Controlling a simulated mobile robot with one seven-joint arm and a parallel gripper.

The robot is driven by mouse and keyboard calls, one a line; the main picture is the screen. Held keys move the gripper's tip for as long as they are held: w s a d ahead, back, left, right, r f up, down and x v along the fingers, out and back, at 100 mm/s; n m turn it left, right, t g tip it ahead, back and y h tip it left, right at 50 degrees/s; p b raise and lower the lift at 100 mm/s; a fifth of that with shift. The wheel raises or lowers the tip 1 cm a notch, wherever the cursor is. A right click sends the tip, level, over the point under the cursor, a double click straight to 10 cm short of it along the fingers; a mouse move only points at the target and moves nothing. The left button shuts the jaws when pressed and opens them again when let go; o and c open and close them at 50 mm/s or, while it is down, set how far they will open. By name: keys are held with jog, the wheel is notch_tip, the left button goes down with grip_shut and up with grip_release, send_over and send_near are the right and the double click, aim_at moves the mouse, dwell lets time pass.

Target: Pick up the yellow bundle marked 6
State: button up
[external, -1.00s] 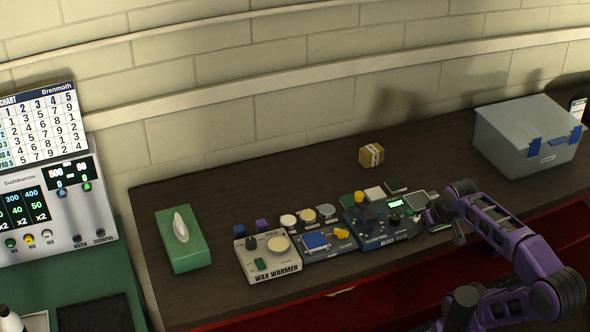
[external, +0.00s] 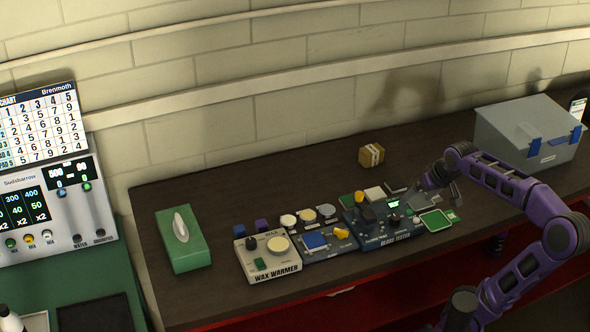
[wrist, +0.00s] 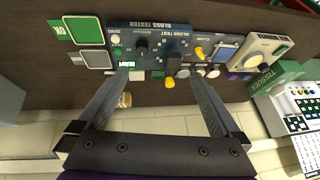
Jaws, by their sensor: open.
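The yellow bundle (external: 371,155), a small tan-yellow block with a pale band, sits at the back of the dark counter near the wall. I cannot read its mark. In the wrist view a small part of it (wrist: 126,99) shows beside the left finger, partly hidden. My gripper (external: 430,187) is raised over the counter, to the right of and nearer than the bundle, apart from it. In the wrist view my gripper (wrist: 157,77) has its fingers spread with nothing held.
A gloss tester (external: 385,232) and a wax warmer (external: 268,263) stand in front of the bundle. A green tissue box (external: 183,250) is at left, a grey lidded bin (external: 515,130) at right. The counter around the bundle is clear.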

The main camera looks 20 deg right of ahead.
jog(key=w+d+h+b, duration=0.2)
jog(key=w+d+h, duration=0.15)
jog(key=w, duration=1.05)
jog(key=w+a+r+m+t+h, duration=0.2)
jog(key=w+r+m+h, duration=0.25)
jog(key=r, duration=0.65)
jog(key=w+a+r+m+h, duration=0.2)
jog(key=w+a+h, duration=0.15)
jog(key=a, duration=0.25)
jog(key=m+h, duration=0.2)
jog(key=m, duration=0.4)
send_near(371, 150)
jog(key=shift+w+d+g+p, duration=0.5)
jog(key=shift+w+d+p, duration=0.15)
jog(key=shift+w, duration=0.2)
jog(key=shift+x, duration=3.35)
jog(key=shift+s+f, duration=0.1)
jog(key=shift+f, duration=0.05)
jog(key=c, duration=1.4)
